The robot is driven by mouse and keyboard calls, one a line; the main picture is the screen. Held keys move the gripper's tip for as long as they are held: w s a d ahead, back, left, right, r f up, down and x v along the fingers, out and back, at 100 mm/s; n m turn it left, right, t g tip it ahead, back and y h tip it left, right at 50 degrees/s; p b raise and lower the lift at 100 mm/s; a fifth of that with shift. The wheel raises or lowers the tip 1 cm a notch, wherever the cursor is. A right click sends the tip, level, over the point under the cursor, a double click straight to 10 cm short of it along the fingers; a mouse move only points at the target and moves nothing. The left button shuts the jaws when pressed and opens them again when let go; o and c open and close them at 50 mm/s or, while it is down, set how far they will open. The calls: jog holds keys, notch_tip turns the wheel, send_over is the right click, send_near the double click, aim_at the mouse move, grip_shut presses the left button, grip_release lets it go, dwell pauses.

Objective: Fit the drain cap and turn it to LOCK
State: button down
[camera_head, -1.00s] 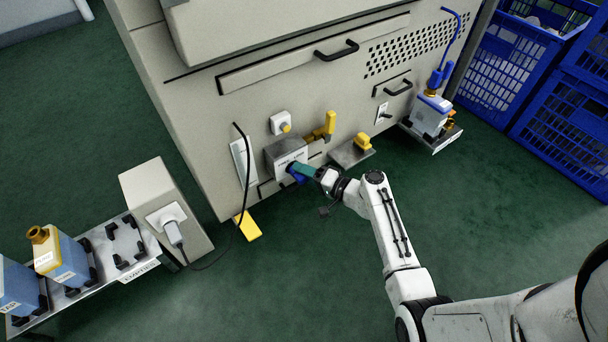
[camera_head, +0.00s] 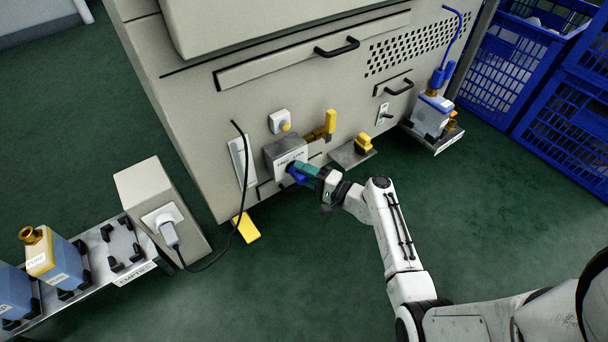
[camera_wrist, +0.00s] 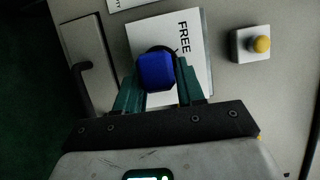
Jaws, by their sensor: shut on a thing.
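The blue drain cap (camera_wrist: 157,72) sits between the two teal fingers of my gripper (camera_wrist: 157,85) in the wrist view. My gripper is shut on it. In the head view the cap (camera_head: 295,174) is at the front of a grey box (camera_head: 287,152) low on the machine, with my gripper (camera_head: 306,172) reaching it from the right. Behind the cap in the wrist view is a white label plate (camera_wrist: 188,40) reading "FREE". The rest of its lettering is hidden by the cap and fingers. I cannot tell how deeply the cap is seated.
A yellow-handled valve (camera_head: 330,122) is just above right of the box, and a yellow-topped part (camera_head: 363,142) sits on a small shelf to the right. A black cable (camera_head: 246,185) hangs left of the box. A yellow block (camera_head: 246,228) lies on the floor below. Green floor is clear in front.

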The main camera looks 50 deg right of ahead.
jog(key=c, duration=0.6)
grip_release()
jog(key=s+d+p, duration=0.1)
jog(key=s+p, duration=0.2)
jog(key=s, duration=0.7)
jog(key=shift+s+d, duration=0.15)
jog(key=shift+s, duration=0.2)
jog(key=shift+f, duration=0.15)
